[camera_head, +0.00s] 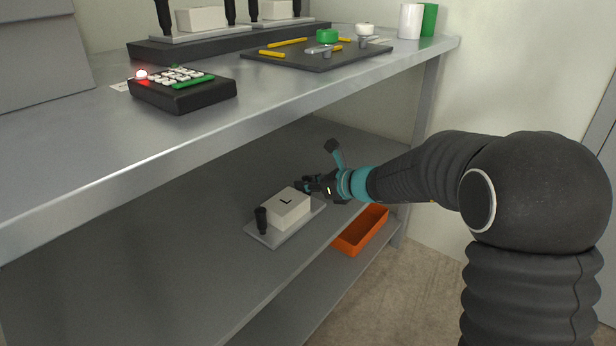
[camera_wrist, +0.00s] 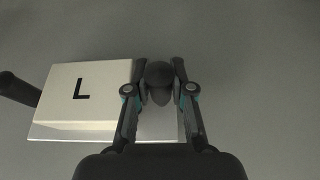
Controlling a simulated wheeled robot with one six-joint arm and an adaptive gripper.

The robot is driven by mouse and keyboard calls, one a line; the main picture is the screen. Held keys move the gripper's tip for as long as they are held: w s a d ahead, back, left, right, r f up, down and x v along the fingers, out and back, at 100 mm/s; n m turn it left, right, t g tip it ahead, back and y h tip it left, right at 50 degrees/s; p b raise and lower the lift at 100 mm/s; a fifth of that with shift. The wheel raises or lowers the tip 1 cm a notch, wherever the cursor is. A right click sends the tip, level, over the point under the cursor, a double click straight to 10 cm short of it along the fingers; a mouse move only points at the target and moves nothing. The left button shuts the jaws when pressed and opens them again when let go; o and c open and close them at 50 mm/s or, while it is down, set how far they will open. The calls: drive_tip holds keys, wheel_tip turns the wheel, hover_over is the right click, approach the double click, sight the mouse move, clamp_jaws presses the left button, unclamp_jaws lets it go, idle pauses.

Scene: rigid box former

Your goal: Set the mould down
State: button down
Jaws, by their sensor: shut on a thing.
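The mould is a white block marked with an "L" (camera_head: 289,207) on a grey plate (camera_head: 273,240), with a black upright handle (camera_head: 262,220) at its near left end. It is at the lower shelf under the bench; I cannot tell whether the plate touches the shelf. My gripper (camera_head: 304,185) is at the far right end of the mould. In the wrist view my gripper (camera_wrist: 160,85) is shut on the mould's other black handle (camera_wrist: 159,78). The white block (camera_wrist: 85,95) lies to the left of the fingers, its "L" facing up.
The lower shelf (camera_head: 190,235) is clear around the mould. The bench top (camera_head: 60,165) overhangs it. An orange bin (camera_head: 361,230) stands lower, to the right. On the bench are a black keypad box (camera_head: 185,90), a dark tool mat (camera_head: 270,57) and white and green cylinders (camera_head: 410,20).

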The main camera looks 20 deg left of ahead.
idle(0.3)
drive_tip(key=c, duration=1)
unclamp_jaws()
drive_tip(key=shift+f, duration=0.15)
drive_tip(key=p+v, duration=0.1)
drive_tip(key=v, duration=1.1)
drive_tip(key=shift+s, duration=0.1)
drive_tip(key=s+d+n+h, duration=0.4)
drive_tip(key=s+d+n, duration=0.3)
drive_tip(key=s+d, duration=0.1)
drive_tip(key=s+d+n+h, duration=0.4)
drive_tip(key=s+d+n, duration=0.4)
drive_tip(key=s, duration=0.3)
drive_tip(key=s+d+n+h, duration=0.4)
drive_tip(key=s+d+n, duration=0.3)
drive_tip(key=s+d, duration=0.3)
drive_tip(key=shift+r+n+t, duration=0.3)
